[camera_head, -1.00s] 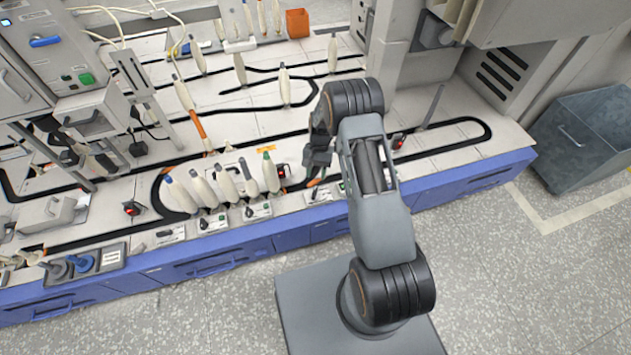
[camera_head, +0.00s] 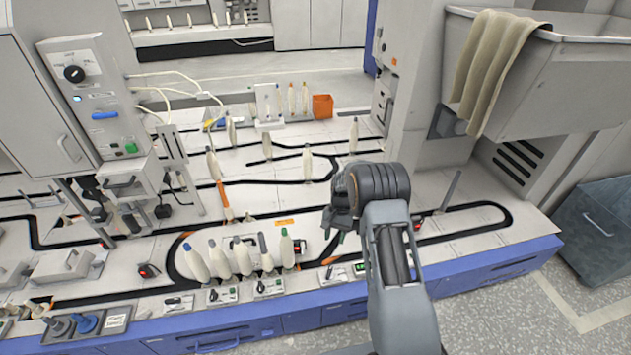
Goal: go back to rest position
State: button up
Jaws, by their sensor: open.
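My gripper (camera_head: 338,228) is above the front right part of the white bench (camera_head: 470,228), to the right of a row of bobbins (camera_head: 243,260). It points down and looks empty, and the bobbins stand apart from it. My arm rises from the bottom edge of the view and bends at a dark joint just above the bench front. Part of the gripper is hidden behind this joint.
Several more bobbins stand farther back (camera_head: 307,163). An orange bin (camera_head: 322,106) is at the back. A machine column and a sink with a draped cloth (camera_head: 497,70) stand right. A grey bin (camera_head: 598,230) is on the floor at right.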

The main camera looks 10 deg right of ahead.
jog(key=shift+r, duration=0.1)
jog(key=s+a+r+n+t+p, duration=0.15)
jog(key=r+p, duration=0.35)
jog(key=r, duration=0.7)
jog(key=s+r+t+h+p, duration=0.1)
jog(key=s+r+p, duration=0.3)
jog(key=r, duration=0.7)
jog(key=s+r+n+t+p, duration=0.15)
jog(key=r+p, duration=0.45)
jog(key=r, duration=0.6)
jog(key=s+a+r+n+t+h+p, duration=0.1)
jog(key=s+r+n+t+p, duration=0.2)
jog(key=s+r+p, duration=1)
jog(key=v, duration=0.6)
jog(key=shift+s+a+r, duration=0.2)
jog(key=shift+s, duration=0.2)
jog(key=shift+a, duration=0.15)
